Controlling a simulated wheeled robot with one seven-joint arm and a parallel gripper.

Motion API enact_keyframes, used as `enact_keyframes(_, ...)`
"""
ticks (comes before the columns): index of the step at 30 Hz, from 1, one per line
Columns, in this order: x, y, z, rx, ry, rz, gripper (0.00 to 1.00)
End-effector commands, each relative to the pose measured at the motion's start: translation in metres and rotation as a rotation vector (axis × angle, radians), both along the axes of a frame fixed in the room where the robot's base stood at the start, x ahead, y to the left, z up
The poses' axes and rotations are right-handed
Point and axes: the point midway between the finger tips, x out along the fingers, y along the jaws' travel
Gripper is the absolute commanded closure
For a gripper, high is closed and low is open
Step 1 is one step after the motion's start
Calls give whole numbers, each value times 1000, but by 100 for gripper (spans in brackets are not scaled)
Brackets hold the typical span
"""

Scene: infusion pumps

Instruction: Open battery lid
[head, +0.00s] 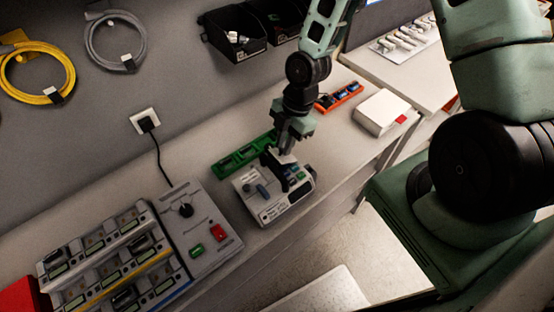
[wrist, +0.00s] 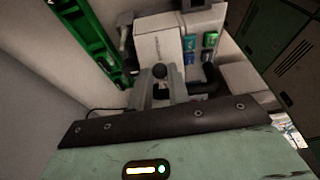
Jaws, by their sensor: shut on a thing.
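A white and grey infusion pump (head: 268,205) lies on the bench, with green and blue buttons on its face. In the wrist view, the pump (wrist: 205,30) shows a pale raised panel (wrist: 158,45), which looks like the battery lid; I cannot tell whether it is open. My gripper (head: 287,153) reaches down onto the pump's far side. In the wrist view, my gripper (wrist: 159,88) has its grey fingers shut on a small dark knob (wrist: 159,71) at the panel's near edge. The fingers hide part of the panel's lower edge.
A green tray (head: 245,153) lies just behind the pump, and an orange tray (head: 339,97) with blue items is farther right. A charger station (head: 115,258) and a grey control box (head: 190,230) stand at left. A white box (head: 382,112) stands at right.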

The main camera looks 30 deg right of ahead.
Motion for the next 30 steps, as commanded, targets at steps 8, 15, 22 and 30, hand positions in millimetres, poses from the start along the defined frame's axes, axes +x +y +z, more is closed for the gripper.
enact_keyframes(8,0,0,1,7,2,-1,92)
enact_keyframes(15,0,0,2,56,11,-1,92)
enact_keyframes(22,0,-1,-1,69,12,2,92)
enact_keyframes(30,0,-2,-1,68,12,1,92)
